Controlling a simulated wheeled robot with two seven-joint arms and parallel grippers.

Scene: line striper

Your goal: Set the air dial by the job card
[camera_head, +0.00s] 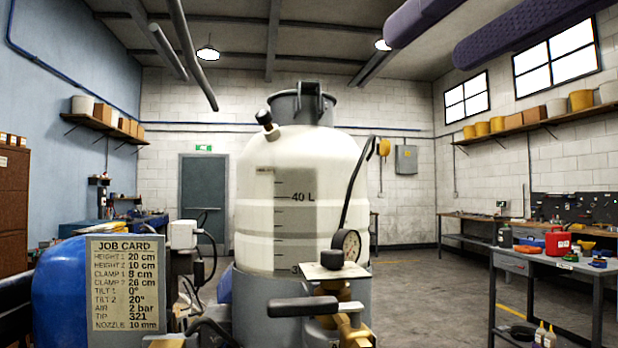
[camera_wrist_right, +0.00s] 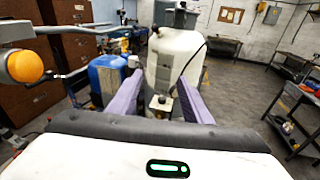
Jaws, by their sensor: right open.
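The job card (camera_head: 125,285) stands at lower left in the head view, beside a blue tank. Its AIR line reads 2 bar. My right gripper (camera_head: 425,45) shows as two purple fingers at upper right, open and empty. In the right wrist view, the knob and plate (camera_wrist_right: 161,103) appear between its fingers, apart from them. My left gripper is out of view.
A black handle (camera_head: 300,305) juts left just below the plate. A black hose (camera_head: 355,185) rises beside the gauge. The blue tank (camera_head: 60,295) is at left. A workbench (camera_head: 565,265) with a red can stands at right. Open floor (camera_head: 440,300) lies between.

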